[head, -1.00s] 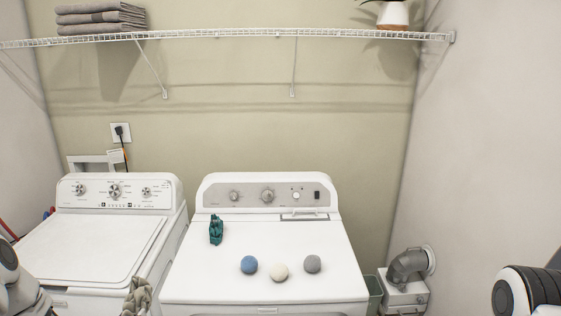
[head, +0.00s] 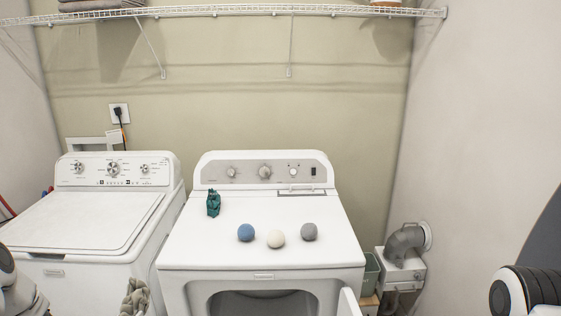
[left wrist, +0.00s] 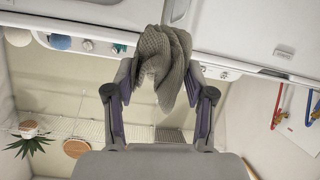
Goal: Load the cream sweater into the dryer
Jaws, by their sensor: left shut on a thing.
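The sweater, a knitted grey-beige bundle (head: 135,298), shows at the bottom edge of the head view, in front of the gap between the two machines. It also hangs bunched in the left wrist view (left wrist: 166,60). My left gripper (left wrist: 162,82) is shut on it, with a finger on each side. The dryer (head: 262,258) is the white machine on the right. Its front opening (head: 262,304) is dark inside, and its door (head: 348,303) stands open at the right. The opening's lower part is cut off. My right gripper is outside the frames.
The dryer's top carries blue (head: 246,232), cream (head: 276,239) and grey (head: 308,231) balls and a small dark green item (head: 213,203). A white washer (head: 85,222) with its lid down stands left. A grey duct (head: 405,240) and a bin (head: 371,272) are at the right.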

